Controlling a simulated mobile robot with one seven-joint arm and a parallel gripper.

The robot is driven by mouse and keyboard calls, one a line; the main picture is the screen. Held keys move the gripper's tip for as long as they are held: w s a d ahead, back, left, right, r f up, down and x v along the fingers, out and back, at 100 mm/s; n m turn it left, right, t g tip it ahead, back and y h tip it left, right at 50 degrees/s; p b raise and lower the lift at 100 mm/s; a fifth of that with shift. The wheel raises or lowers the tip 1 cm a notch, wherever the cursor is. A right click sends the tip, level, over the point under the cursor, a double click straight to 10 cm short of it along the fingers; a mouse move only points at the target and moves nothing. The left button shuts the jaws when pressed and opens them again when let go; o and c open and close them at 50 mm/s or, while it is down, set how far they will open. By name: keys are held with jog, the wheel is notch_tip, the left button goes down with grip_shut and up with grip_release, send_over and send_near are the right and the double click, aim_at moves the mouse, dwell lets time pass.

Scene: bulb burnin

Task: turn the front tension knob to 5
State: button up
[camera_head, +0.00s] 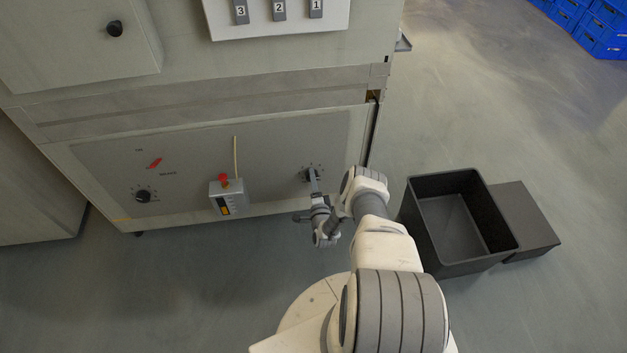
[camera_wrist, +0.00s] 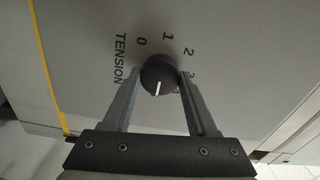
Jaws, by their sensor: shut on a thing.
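The tension knob (camera_wrist: 159,72) is round and black, with a white pointer line. It sits on a grey panel beside the word TENSION (camera_wrist: 121,59), and the digits 0 to 3 are readable around it. The pointer points down in the wrist view, away from 0 and 1. A mark below the 3 is partly hidden by a finger, and the digit at the pointer cannot be read. My gripper (camera_wrist: 158,80) is shut on the knob, one finger on each side. In the head view my gripper (camera_head: 312,182) reaches the knob at the panel's right end.
Another black knob (camera_head: 143,195) and a red switch (camera_head: 155,163) are on the panel's left. A grey box with a red button (camera_head: 223,178) is mid-panel. An open dark bin (camera_head: 411,207) stands on the floor right of my arm. Floor left of my arm is clear.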

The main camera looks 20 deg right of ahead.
jog(key=shift+w, duration=0.1)
dwell(0.3)
jog(key=o, duration=1.4)
jog(key=shift+c, duration=0.2)
jog(key=shift+s+a, duration=0.1)
jog(key=shift+s, duration=0.15)
